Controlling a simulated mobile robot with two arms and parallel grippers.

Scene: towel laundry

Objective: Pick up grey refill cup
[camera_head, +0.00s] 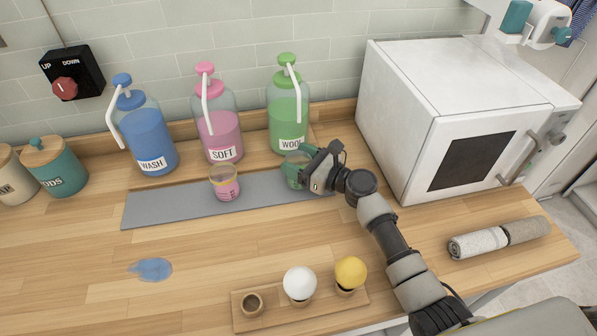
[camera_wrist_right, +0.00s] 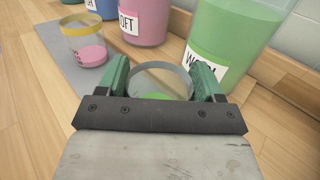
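The grey refill cup is clear with a grey rim and green liquid low inside. In the right wrist view the cup (camera_wrist_right: 160,80) fills the gap between my fingers. In the head view the cup (camera_head: 292,170) is partly hidden by my right gripper (camera_head: 304,168), in front of the green WOOL bottle (camera_head: 288,115). The right gripper's green fingers (camera_wrist_right: 160,85) appear to touch the cup on both sides. The cup is upright at the right part of the grey mat (camera_head: 170,208); I cannot tell whether it is lifted. My left gripper is out of view.
A yellow-rimmed cup (camera_head: 225,183) with pink liquid stands left on the mat. Blue WASH (camera_head: 150,140) and pink SOFT (camera_head: 218,130) bottles stand behind. A white machine (camera_head: 400,110) is at right.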

